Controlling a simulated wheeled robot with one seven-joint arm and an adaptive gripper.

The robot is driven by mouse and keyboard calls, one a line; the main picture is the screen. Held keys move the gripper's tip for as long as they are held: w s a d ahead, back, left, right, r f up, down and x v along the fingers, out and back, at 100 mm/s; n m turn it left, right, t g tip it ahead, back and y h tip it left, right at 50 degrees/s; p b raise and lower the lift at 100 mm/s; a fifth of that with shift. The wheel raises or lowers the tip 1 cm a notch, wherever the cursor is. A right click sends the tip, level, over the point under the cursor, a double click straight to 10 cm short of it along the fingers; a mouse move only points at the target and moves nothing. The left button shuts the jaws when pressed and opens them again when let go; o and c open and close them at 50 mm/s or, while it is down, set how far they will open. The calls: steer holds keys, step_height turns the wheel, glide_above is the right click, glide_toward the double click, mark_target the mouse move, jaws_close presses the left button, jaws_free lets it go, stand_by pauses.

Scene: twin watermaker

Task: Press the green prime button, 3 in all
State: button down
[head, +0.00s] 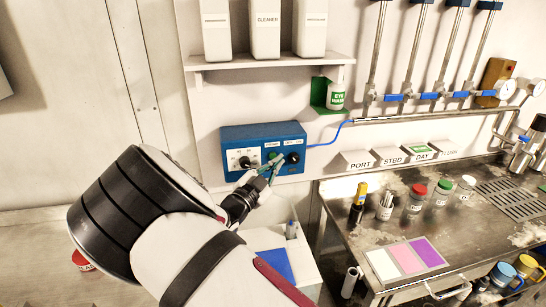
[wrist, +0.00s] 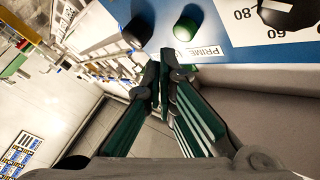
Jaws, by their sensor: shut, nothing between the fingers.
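The blue control box (head: 236,134) is on the wall under the shelf. Its green prime button (wrist: 186,28) shows in the wrist view beside a "PRIME" label (wrist: 207,53). In the head view the green button (head: 274,155) is just above my fingertips and partly hard to make out. My gripper (head: 274,164) is shut and empty in front of the box. In the wrist view its fingertips (wrist: 165,62) are together, a little below and left of the button in the picture. I see a gap there and no clear contact.
A black knob (wrist: 138,31) and a dial (wrist: 290,12) flank the button. White containers (head: 265,30) stand on the shelf (head: 270,62) above. A steel counter (head: 340,215) with jars is at the right. A blue cable (head: 330,140) leaves the box.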

steer(key=s+p, duration=0.1)
steer(key=s, duration=0.1)
steer(key=s+d+p, duration=0.1)
steer(key=s, duration=0.1)
steer(key=shift+s+d, duration=0.1)
stand_by(1.9)
steer(key=shift+s+d+b, duration=0.25)
steer(key=shift+s+b, duration=0.4)
steer(key=shift+s, duration=0.25)
steer(key=shift+s+d+b, duration=0.25)
steer(key=shift+s+b, duration=0.35)
steer(key=shift+s, duration=0.3)
